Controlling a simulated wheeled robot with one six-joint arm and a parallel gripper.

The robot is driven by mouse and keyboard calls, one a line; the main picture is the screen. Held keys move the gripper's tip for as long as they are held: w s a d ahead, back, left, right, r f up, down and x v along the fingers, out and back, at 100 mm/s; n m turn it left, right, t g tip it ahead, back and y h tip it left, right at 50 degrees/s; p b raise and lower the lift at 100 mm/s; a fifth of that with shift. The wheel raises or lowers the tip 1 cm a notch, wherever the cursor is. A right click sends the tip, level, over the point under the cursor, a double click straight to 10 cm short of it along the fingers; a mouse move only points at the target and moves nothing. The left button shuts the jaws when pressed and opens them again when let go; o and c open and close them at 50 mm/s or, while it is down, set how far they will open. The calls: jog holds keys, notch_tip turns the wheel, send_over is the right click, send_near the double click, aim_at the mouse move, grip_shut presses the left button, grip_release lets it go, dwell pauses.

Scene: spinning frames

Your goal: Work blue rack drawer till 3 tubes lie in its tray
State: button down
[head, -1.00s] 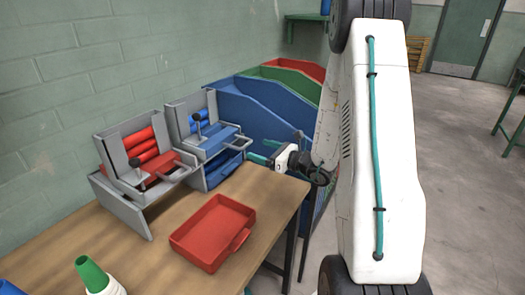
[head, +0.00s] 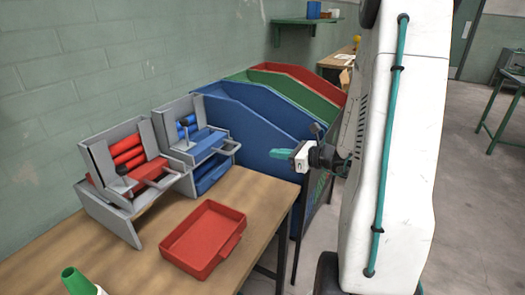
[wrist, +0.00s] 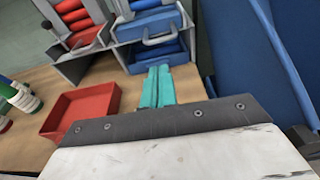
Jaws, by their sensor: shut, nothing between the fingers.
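The blue rack (head: 172,158) stands at the back of the table, with blue tubes (head: 187,127) in its sloped holder. Its blue drawer (head: 204,143) has a grey bar handle that also shows in the wrist view (wrist: 160,40). A blue tray (head: 213,174) sits below the drawer; its front shows in the wrist view (wrist: 155,60). I cannot make out any tubes in it. My gripper (head: 272,154) is shut and empty, to the right of the rack and apart from it. In the wrist view its teal fingers (wrist: 158,70) point toward the tray.
A red rack (head: 112,205) with red tubes stands left of the blue one. A loose red tray (head: 205,238) lies on the table (head: 262,195) in front. Blue, green and red bins (head: 255,130) stand behind my gripper.

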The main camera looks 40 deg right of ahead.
jog(key=x, duration=1.3)
